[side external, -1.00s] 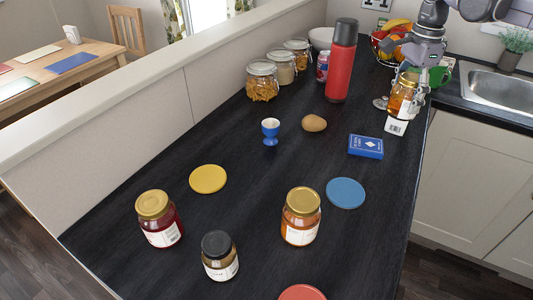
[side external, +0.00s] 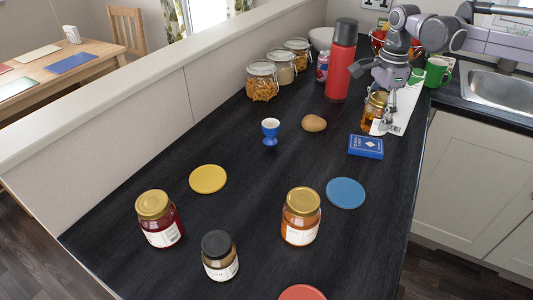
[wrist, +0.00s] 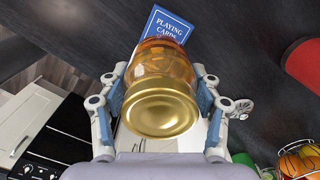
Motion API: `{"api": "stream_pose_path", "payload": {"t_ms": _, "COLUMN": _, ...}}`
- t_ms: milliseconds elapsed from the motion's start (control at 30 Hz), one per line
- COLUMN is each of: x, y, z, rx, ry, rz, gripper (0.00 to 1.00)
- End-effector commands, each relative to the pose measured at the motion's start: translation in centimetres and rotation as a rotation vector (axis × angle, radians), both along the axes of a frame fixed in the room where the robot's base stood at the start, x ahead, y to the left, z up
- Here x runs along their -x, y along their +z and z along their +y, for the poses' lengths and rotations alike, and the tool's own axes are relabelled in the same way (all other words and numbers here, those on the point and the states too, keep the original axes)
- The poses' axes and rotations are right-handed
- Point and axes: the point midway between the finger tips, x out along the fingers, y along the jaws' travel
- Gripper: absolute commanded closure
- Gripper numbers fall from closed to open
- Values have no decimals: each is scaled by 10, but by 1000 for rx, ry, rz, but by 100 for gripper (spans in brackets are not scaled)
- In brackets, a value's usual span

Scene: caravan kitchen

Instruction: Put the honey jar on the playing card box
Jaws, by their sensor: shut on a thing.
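My gripper (side external: 383,113) is shut on the honey jar (side external: 371,112), an amber glass jar with a gold lid. In the wrist view the jar (wrist: 163,62) sits upright between both fingers, lid towards the camera. The blue playing card box (side external: 366,147) lies flat on the dark counter, just in front of the held jar in the side view. In the wrist view the box (wrist: 168,22) shows beyond the jar, which hides its lower part. The jar appears apart from the box; its exact height above the counter is hard to tell.
A blue disc (side external: 345,193) and a similar orange jar (side external: 301,220) are nearer the camera.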

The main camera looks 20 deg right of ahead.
Motion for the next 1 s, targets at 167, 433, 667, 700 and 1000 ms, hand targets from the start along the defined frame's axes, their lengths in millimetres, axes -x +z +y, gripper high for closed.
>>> {"api": "stream_pose_path", "payload": {"t_ms": 167, "x": -3, "y": -8, "z": 6, "rx": 0, "ry": -1, "rz": 0, "gripper": 86}}
{"api": "stream_pose_path", "payload": {"t_ms": 433, "x": -3, "y": -40, "z": 5, "rx": 0, "ry": -1, "rz": 0, "gripper": 86}}
{"api": "stream_pose_path", "payload": {"t_ms": 667, "x": -3, "y": -43, "z": 5, "rx": 0, "ry": -1, "rz": 0, "gripper": 86}}
{"api": "stream_pose_path", "payload": {"t_ms": 700, "x": -3, "y": -43, "z": 5, "rx": 0, "ry": -1, "rz": 0, "gripper": 86}}
{"api": "stream_pose_path", "payload": {"t_ms": 1000, "x": -3, "y": -47, "z": 5, "rx": 0, "ry": -1, "rz": 0, "gripper": 13}}
